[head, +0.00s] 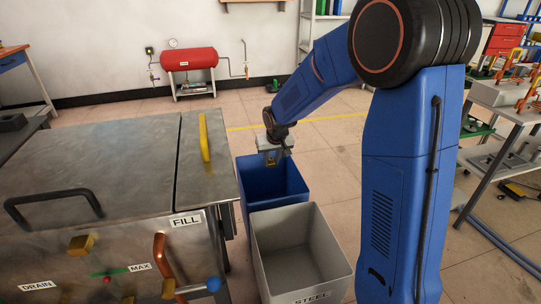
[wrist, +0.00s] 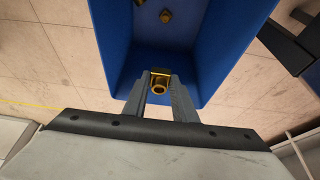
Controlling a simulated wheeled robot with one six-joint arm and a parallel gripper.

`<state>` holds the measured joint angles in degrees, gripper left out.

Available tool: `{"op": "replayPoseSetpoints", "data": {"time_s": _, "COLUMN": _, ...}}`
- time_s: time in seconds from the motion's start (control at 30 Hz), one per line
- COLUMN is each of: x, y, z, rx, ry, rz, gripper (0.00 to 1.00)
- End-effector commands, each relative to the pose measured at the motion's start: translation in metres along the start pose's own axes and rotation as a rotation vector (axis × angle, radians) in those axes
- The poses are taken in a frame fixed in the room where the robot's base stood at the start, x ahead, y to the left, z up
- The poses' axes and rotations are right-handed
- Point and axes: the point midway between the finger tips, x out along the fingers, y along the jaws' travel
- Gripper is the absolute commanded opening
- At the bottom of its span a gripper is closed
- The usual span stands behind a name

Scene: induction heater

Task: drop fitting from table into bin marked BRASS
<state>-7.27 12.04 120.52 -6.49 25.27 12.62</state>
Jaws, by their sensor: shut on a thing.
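My gripper (head: 271,158) is above the blue bin (head: 288,182) in the head view. In the wrist view my gripper (wrist: 161,92) is shut on a brass-coloured fitting (wrist: 160,84), held between the fingertips. The blue bin (wrist: 110,45) lies beneath it in the wrist view, and the fitting appears over the bin's opening near one end. Two small brass-coloured pieces (wrist: 166,16) show inside the blue bin. No label is visible on the blue bin from these views.
A grey bin (head: 300,250) marked STEEL stands in front of the blue bin. A metal tank (head: 100,170) with a yellow handle (head: 205,136) is close on the left. A table (head: 500,115) with parts stands at the right. Open floor lies behind the bins.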

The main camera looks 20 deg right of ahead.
Motion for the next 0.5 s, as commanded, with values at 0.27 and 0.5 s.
{"op": "replayPoseSetpoints", "data": {"time_s": 0.27, "x": 0.021, "y": 0.0, "z": 0.009, "rx": -0.001, "ry": 0.0, "rz": 0.0, "gripper": 0.0}}
{"op": "replayPoseSetpoints", "data": {"time_s": 0.5, "x": 0.026, "y": 0.0, "z": 0.011, "rx": -0.001, "ry": 0.001, "rz": 0.0, "gripper": 0.0}}
